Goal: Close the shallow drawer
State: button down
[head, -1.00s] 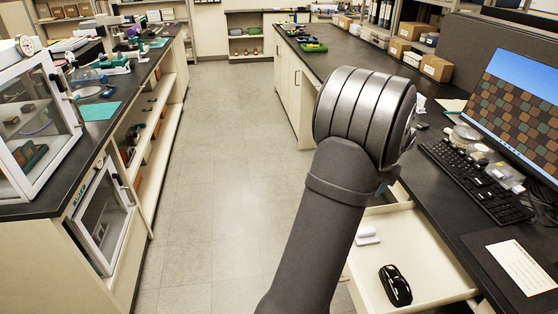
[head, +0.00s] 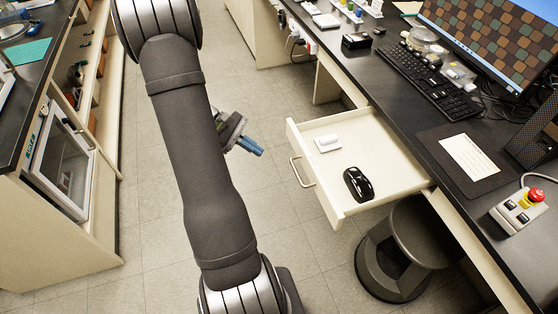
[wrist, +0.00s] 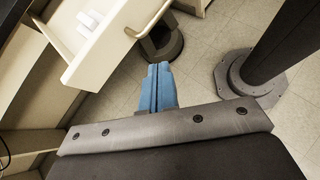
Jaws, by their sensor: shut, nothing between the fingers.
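The shallow drawer (head: 385,181) is pulled out from under the dark desk, with a pale front and a bar handle (head: 302,171) facing left. A black mouse-shaped object (head: 358,184) and a small white item (head: 327,143) lie in it. My gripper (head: 252,147) is out in the aisle, left of the drawer front and apart from it. In the wrist view its blue fingers (wrist: 158,86) are together and empty. The drawer (wrist: 112,30) and its handle (wrist: 138,32) show above and left of the fingertips there.
A dark round stool (head: 402,250) stands on the floor beneath the drawer's right side. The desk (head: 400,105) holds a keyboard (head: 432,85), a monitor and a control box with a red button (head: 535,195). The aisle floor left of the drawer is clear.

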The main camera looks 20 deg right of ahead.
aim_at(331, 139)
jog(key=s+a+n+t+h, duration=0.2)
jog(key=a+n+t+h, duration=0.2)
jog(key=a+n+h, duration=0.25)
jog(key=f+x, duration=0.1)
jog(key=x, duration=1.2)
jog(key=shift+d+f+n, duration=0.1)
jog(key=shift+n, duration=0.15)
jog(key=d, duration=3)
jog(key=shift+d, duration=0.95)
jog(key=shift+d, duration=0.1)
jog(key=v, duration=1.4)
jog(key=shift+a, duration=0.35)
